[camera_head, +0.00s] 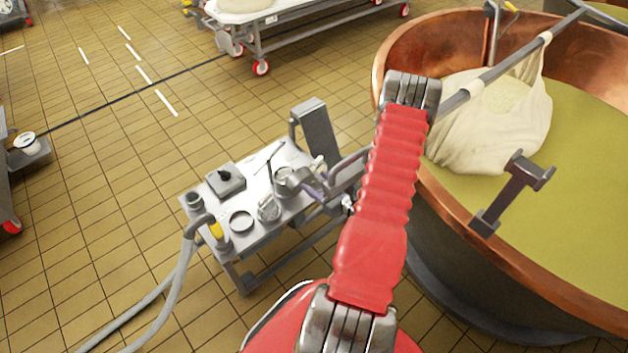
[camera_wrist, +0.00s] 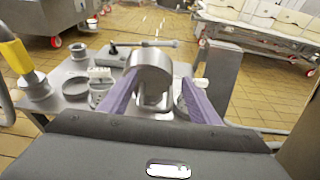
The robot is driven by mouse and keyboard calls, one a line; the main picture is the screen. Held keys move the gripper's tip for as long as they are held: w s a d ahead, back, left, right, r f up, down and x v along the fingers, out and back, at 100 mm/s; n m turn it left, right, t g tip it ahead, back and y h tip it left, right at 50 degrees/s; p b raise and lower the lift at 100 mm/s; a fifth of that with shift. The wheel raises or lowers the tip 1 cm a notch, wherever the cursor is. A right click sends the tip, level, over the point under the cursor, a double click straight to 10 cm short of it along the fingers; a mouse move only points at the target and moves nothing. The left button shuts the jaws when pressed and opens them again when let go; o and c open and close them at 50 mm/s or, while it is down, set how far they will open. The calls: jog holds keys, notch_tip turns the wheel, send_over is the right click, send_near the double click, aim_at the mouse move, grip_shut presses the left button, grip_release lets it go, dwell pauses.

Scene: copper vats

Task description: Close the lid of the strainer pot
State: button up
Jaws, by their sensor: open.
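The strainer pot (camera_head: 283,186) is a small silvery metal vessel on the grey cart, partly hidden by my gripper (camera_head: 308,184). In the wrist view the pot's body (camera_wrist: 153,101) sits below a rounded metal part (camera_wrist: 151,60), which looks like its lid tipped up; its exact angle is hard to tell. My gripper (camera_wrist: 160,76) is open. Its two purple fingers stand on either side of the pot and the rounded part. I cannot tell whether either finger touches.
The cart (camera_head: 262,226) also carries a dark box (camera_head: 226,180), a ring-shaped item (camera_head: 241,221) and a hose fitting (camera_head: 215,230). A tall grey bracket (camera_head: 315,126) stands at its back. A large copper vat (camera_head: 450,203) is close on the right. Tiled floor is free on the left.

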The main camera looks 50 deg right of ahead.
jog(key=v, duration=1.1)
jog(key=shift+f, duration=0.1)
dwell(0.4)
